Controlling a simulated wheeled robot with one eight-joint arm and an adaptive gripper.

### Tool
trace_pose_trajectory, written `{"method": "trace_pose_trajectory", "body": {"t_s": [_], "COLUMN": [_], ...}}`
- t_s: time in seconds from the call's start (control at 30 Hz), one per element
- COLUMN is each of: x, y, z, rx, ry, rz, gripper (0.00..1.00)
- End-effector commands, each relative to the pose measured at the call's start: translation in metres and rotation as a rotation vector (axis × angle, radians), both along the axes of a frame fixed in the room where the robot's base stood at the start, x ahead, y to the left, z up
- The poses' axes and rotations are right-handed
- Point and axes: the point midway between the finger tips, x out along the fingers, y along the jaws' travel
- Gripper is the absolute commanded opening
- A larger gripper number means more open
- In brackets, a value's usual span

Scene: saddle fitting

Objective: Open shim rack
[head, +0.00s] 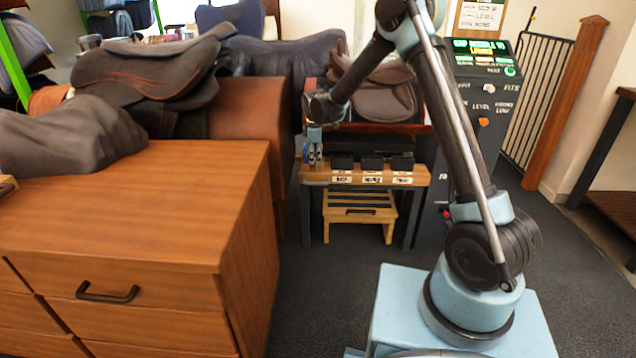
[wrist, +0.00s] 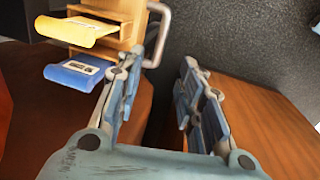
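The shim rack (wrist: 125,12) appears to be the small wooden unit at the top left of the wrist view. A yellow piece (wrist: 75,30) and a blue piece (wrist: 72,75) with pale labels stick out from its left side. A grey bar handle (wrist: 166,22) is on its right side. My gripper (wrist: 163,58) is open and empty. Its left fingertip is close to the handle's lower end; I cannot tell whether they touch. In the head view my gripper (head: 314,152) is over the bench's left end, and I cannot make out the rack there.
The wooden bench (head: 384,181) holds several black bins (head: 372,161) with labels. A wooden step (head: 358,208) stands beneath it. A control panel (head: 482,120) stands to the right. A large drawer cabinet (head: 130,200) fills the left front. Dark floor (head: 310,290) is clear between.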

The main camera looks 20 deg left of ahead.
Motion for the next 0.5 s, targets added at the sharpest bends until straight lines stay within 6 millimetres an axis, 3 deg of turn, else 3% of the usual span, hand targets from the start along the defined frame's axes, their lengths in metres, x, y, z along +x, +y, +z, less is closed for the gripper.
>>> {"method": "trace_pose_trajectory", "body": {"t_s": [0.5], "x": [0.016], "y": [0.003], "z": [-0.085], "rx": [0.000], "ry": [0.000], "rz": [-0.002], "gripper": [0.35]}}
